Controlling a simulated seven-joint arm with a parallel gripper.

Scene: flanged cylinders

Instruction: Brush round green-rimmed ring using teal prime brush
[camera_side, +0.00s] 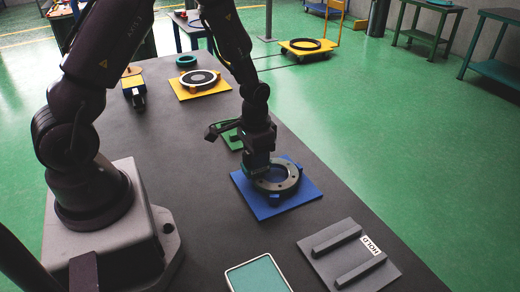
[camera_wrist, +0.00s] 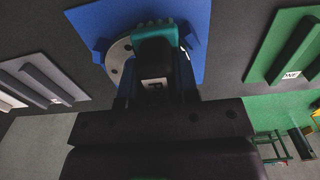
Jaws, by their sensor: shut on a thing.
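A grey ring (camera_side: 291,182) with holes in its flange lies on a blue board (camera_side: 262,207). Part of its pale flange (camera_wrist: 117,58) shows in the wrist view; I cannot make out a green rim. My gripper (camera_side: 259,165) is directly above the left side of the ring, pointing down. It is shut on the prime brush (camera_wrist: 155,60), a dark block with a small "P" label and a teal part (camera_wrist: 150,32) at its far end. The brush is over the ring and hides much of it; I cannot tell whether it touches.
A grey HOLD plate (camera_side: 322,262) with two bars lies at front right, beside a teal-bottomed tray (camera_side: 258,275). A green board (camera_side: 233,143) is behind my gripper. A yellow board (camera_side: 184,94) bears another ring (camera_side: 199,77).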

